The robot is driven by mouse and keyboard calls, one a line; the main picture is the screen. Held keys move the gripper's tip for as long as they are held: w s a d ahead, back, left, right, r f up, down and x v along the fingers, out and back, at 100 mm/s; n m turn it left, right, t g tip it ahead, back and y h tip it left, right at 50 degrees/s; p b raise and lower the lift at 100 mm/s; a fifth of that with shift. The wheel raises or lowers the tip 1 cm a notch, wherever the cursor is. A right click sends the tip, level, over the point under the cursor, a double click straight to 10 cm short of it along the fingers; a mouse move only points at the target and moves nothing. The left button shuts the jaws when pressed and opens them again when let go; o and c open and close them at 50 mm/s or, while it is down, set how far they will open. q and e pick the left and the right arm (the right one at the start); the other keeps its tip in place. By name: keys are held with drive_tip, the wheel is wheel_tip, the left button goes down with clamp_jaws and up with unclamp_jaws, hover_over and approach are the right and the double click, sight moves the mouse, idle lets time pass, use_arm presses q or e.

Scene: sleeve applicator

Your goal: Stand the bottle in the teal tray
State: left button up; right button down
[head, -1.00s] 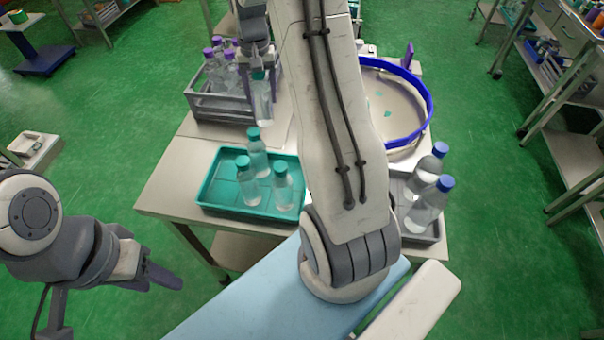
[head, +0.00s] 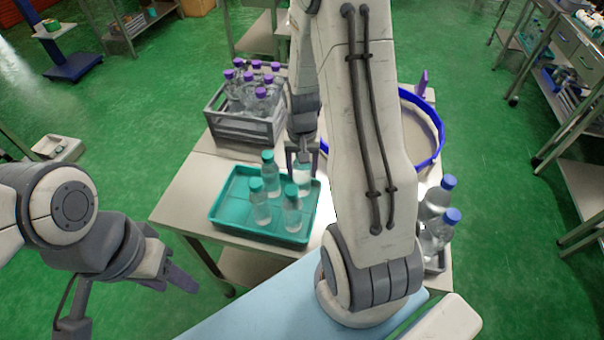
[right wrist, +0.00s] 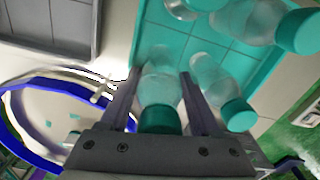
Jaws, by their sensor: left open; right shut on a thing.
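The teal tray (head: 232,222) lies on the table in the head view, holding three clear bottles with teal caps, at the back (head: 270,178), left (head: 260,206) and front right (head: 292,214). My right gripper (head: 302,158) is shut on another clear bottle (head: 302,178), roughly upright at the tray's back right corner. In the right wrist view this bottle (right wrist: 161,88), teal cap towards me, sits between the fingers (right wrist: 159,84) over the teal tray floor. I cannot tell whether its base touches the tray. My left gripper (head: 172,272) is open and empty, left of the table.
A grey crate (head: 245,128) of purple-capped bottles stands behind the tray. A round bin with a blue rim (head: 440,148) is at the back right. Blue-capped bottles (head: 438,232) stand in a grey tray at the right. Standing bottles crowd the teal tray.

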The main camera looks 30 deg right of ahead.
sight(302, 176)
wheel_tip(302, 176, down, 3)
drive_tip(key=shift+p, duration=0.3)
drive_tip(key=shift+f, duration=0.1)
drive_tip(key=shift+f, duration=0.1)
drive_tip(key=shift+c, duration=0.6)
unclamp_jaws()
